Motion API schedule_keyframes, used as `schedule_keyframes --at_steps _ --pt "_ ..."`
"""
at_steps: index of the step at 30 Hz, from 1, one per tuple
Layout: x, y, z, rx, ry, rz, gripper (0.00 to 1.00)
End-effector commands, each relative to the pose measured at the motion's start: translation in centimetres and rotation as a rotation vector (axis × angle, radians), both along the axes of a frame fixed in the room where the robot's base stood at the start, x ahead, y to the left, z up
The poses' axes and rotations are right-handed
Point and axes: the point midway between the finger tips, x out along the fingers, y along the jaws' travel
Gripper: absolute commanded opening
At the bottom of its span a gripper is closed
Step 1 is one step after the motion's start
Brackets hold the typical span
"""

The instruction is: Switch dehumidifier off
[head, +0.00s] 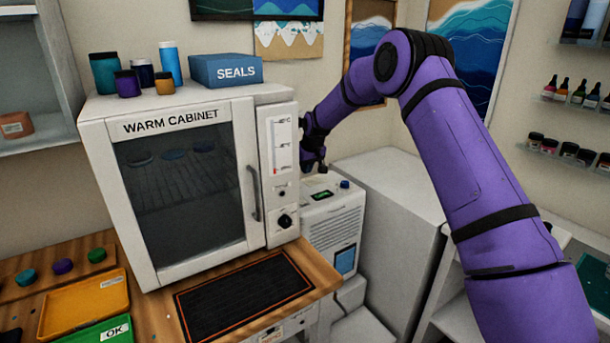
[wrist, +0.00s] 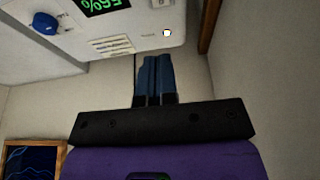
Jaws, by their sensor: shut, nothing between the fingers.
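The dehumidifier (head: 333,222) is a white unit standing to the right of the warm cabinet. Its top panel (wrist: 120,20) fills the upper part of the wrist view, with a lit green percent display (wrist: 103,5), a blue knob (wrist: 45,23) and a small lit spot (wrist: 167,33). My gripper (head: 314,166) is above the dehumidifier's top in the head view. In the wrist view its blue fingers (wrist: 155,58) are shut together and empty, their tips close to the lit spot. I cannot tell whether they touch the panel.
The warm cabinet (head: 185,180) stands directly left of the dehumidifier, with a handle and dial on its front. A box marked SEALS (head: 226,71) and several jars sit on top. A pale counter block (head: 392,205) is on the right. A dark mat (head: 243,295) lies in front.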

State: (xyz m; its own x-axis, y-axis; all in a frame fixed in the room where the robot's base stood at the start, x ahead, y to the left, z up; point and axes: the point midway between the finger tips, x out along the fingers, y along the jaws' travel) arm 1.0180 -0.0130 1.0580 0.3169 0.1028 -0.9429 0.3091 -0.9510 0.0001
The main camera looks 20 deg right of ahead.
Motion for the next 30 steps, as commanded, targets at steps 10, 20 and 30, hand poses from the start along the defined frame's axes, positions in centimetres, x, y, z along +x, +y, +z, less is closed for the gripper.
schedule_keyframes --at_steps 10,20,30 --pt "2.0 0.7 -6.2 0.0 0.003 0.0 0.0" --pt "2.9 1.0 -10.8 0.0 0.002 0.0 0.0" --pt "3.1 1.0 -11.8 0.0 0.0 0.0 0.0"
